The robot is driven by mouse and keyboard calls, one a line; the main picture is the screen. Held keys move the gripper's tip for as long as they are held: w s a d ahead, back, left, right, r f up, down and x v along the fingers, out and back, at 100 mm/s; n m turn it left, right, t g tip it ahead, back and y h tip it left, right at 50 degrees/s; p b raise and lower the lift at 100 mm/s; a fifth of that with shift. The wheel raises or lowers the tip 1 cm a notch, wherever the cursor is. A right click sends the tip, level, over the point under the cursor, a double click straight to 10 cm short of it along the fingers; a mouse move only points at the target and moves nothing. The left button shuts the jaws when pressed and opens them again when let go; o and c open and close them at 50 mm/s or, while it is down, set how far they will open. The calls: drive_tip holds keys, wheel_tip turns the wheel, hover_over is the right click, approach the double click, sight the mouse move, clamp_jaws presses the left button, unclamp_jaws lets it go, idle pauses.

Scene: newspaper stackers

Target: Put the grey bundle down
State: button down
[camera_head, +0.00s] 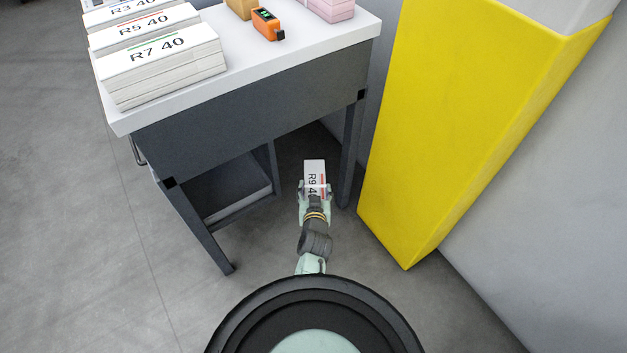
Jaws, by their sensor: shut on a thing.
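My gripper (314,192) is shut on a pale, whitish bundle (314,168) with a red stripe and lettering that reads R9 4, partly hidden by the gripper. The bundle is in front of the table's open lower space, between the legs in the picture. It looks lower than the table top. I cannot tell how high it is above the floor. No clearly grey bundle shows elsewhere.
A table with a white top (290,60) and dark grey front carries white stacks labelled R3, R5 and R7 (165,60), an orange device (266,24), and a pink stack (328,8). A yellow pillar (450,120) stands close on the right. Floor (90,240) is clear at left.

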drive_tip(key=shift+d+r, duration=0.15)
drive_tip(key=shift+r, duration=0.05)
drive_tip(key=d, duration=0.7)
drive_tip(key=shift+r, duration=0.2)
